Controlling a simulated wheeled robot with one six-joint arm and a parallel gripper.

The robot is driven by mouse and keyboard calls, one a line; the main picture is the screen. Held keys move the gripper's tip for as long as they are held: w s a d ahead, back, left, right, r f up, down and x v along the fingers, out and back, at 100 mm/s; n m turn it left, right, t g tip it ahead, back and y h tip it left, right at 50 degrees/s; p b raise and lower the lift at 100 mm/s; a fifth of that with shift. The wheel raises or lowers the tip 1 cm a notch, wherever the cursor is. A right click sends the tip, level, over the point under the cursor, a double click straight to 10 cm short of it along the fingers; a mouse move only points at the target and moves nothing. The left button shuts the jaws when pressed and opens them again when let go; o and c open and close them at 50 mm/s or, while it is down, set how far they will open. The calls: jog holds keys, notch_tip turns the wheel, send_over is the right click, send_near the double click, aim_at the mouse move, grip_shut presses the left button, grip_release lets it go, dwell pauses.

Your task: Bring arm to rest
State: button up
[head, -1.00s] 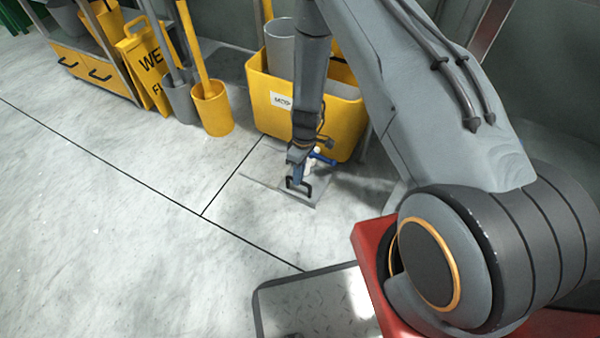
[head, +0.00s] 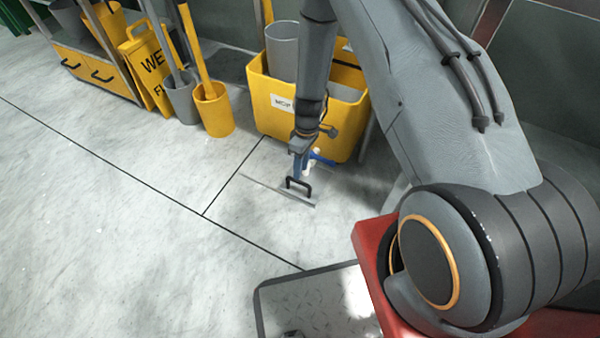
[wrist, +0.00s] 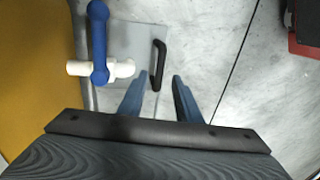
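My gripper (wrist: 160,76) shows two blue fingers spread apart in the wrist view, with nothing held between them. In the head view my gripper (head: 297,176) points down above a flat grey floor plate (head: 272,189). The plate's black handle (head: 299,185) stands up near the fingertips; it also shows in the wrist view (wrist: 158,62), just beyond the fingers. A valve with a white body (wrist: 112,68) and a blue lever (wrist: 98,40) is left of the fingers in the wrist view; in the head view the blue lever (head: 322,159) is partly behind my gripper.
A yellow mop bucket (head: 290,122) stands close behind my gripper. A yellow pail (head: 213,112), a yellow wet-floor sign (head: 147,70) and a drawer cabinet (head: 85,66) stand further left. The floor at the left and front is clear.

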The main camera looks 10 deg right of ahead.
jog(key=r, duration=0.3)
jog(key=shift+w+d+p, duration=0.2)
jog(key=shift+w+p, duration=0.05)
jog(key=shift+p, duration=0.05)
